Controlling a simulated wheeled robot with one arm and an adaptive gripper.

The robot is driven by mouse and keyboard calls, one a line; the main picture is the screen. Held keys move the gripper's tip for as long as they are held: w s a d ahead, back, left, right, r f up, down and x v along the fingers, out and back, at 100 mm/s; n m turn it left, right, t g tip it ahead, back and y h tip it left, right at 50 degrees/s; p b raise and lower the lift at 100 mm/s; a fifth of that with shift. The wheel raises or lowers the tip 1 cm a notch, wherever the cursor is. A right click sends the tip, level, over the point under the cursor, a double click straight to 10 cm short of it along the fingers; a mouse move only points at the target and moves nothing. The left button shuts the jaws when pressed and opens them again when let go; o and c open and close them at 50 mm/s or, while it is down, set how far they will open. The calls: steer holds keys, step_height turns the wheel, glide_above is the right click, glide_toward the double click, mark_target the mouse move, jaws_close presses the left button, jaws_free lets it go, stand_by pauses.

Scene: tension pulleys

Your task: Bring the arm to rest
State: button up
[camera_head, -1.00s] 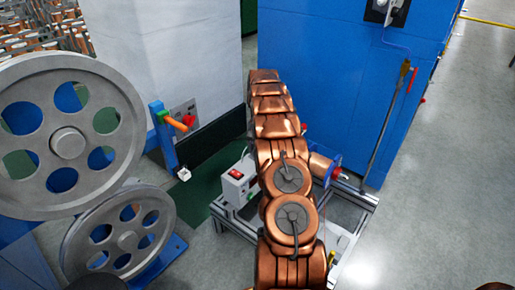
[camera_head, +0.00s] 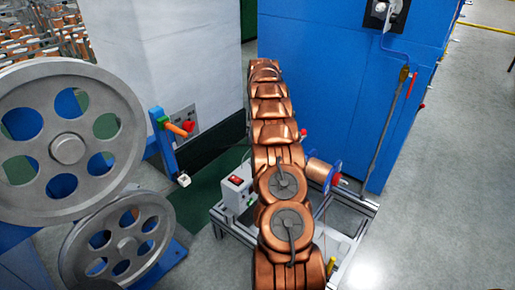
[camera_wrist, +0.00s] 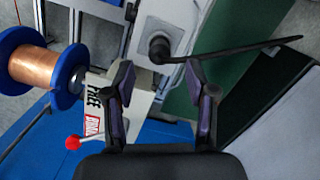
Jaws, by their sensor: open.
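My arm, copper-coloured, stretches up the middle of the head view, away from my body. My gripper (camera_wrist: 163,95) shows in the wrist view with its two dark fingers spread apart and nothing between them. Beyond the fingers, the wrist view shows a white box (camera_wrist: 132,95) with lettering and a grey panel with a round black fitting (camera_wrist: 160,47). The fingertips are hidden behind the arm in the head view.
Two large grey pulleys (camera_head: 66,148) (camera_head: 122,240) stand at the left. A metal-frame stand with a copper wire spool (camera_head: 318,170) and a red-switch box (camera_head: 236,190) is beside my arm. A blue cabinet (camera_head: 340,90) stands behind. Grey floor (camera_head: 440,210) at the right is clear.

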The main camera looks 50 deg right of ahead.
steer(key=shift+r, duration=0.65)
steer(key=shift+r, duration=0.1)
steer(key=s+a+r+n+p, duration=0.3)
steer(key=a+r+p, duration=0.5)
steer(key=a+r, duration=0.7)
steer(key=s+a+r+n+p, duration=0.3)
steer(key=a+r+p, duration=0.6)
steer(key=a+r, duration=0.55)
steer(key=s+a+r+n+g+p, duration=0.1)
steer(key=s+a+r+n+p, duration=0.2)
steer(key=s+a+r+p, duration=0.8)
steer(key=s+a+r+n+p, duration=0.1)
steer(key=s+a+r+p, duration=0.1)
steer(key=s, duration=0.7)
steer(key=s+a+r+n+h+p, duration=0.1)
steer(key=s+a+r+n+p, duration=0.1)
steer(key=s, duration=0.7)
steer(key=shift+s+a+r+p, duration=0.35)
steer(key=shift+a+p, duration=0.55)
steer(key=shift+p, duration=0.1)
steer(key=shift+d, duration=0.15)
